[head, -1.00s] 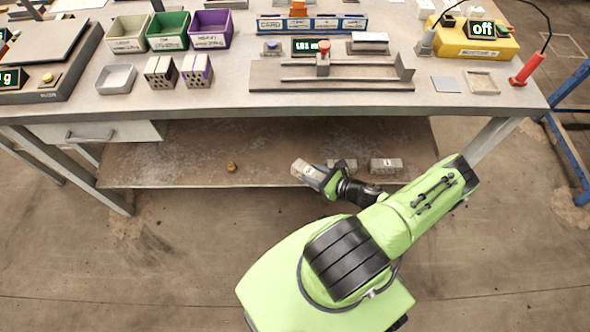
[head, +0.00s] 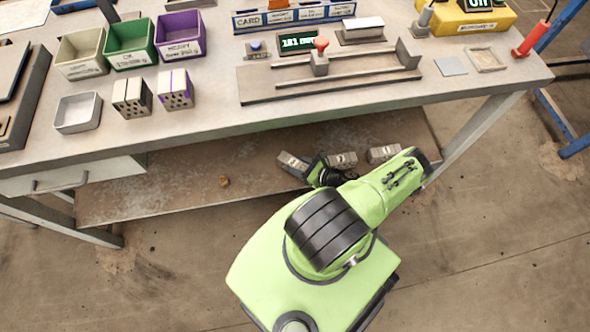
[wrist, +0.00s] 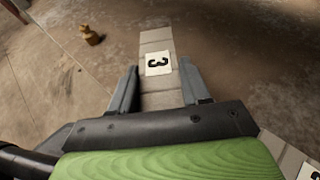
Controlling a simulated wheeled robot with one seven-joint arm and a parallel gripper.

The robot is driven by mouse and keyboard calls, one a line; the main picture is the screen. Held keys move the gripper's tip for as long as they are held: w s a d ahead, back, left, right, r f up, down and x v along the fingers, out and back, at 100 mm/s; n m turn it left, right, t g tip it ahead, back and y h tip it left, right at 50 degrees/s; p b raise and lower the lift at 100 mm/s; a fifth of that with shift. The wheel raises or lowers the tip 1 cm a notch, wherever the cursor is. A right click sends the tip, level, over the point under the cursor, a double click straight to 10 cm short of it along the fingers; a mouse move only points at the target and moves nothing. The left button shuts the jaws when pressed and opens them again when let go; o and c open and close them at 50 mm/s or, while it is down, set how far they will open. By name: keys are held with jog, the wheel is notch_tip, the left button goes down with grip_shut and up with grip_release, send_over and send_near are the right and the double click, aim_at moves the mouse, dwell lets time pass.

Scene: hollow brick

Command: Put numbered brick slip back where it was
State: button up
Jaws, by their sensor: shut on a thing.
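A grey brick slip (wrist: 158,60) with a white label reading 3 lies between my fingers in the wrist view. My gripper (wrist: 160,88) is shut on it, and its far end sticks out beyond the fingertips. In the head view the held slip (head: 292,163) is at the lower shelf (head: 190,185), left of two similar labelled bricks, a middle one (head: 343,160) and a right one (head: 384,154). I cannot tell whether the held slip touches the shelf. My gripper (head: 309,169) partly covers its right end.
A small brown object (head: 224,182) sits on the shelf to the left, also in the wrist view (wrist: 90,36). Part of another labelled brick (wrist: 306,170) is at the wrist view's lower right. The workbench top (head: 215,115) overhangs the shelf. Shelf left of the slip is mostly clear.

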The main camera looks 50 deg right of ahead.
notch_tip(320, 180, down, 4)
jog(key=shift+w+f+b, duration=0.1)
jog(key=shift+f+b, duration=0.05)
jog(key=shift+b, duration=0.8)
jog(key=o, duration=1.2)
jog(key=shift+o, duration=0.2)
jog(key=p+v, duration=0.2)
jog(key=v, duration=1)
jog(key=shift+p, duration=0.3)
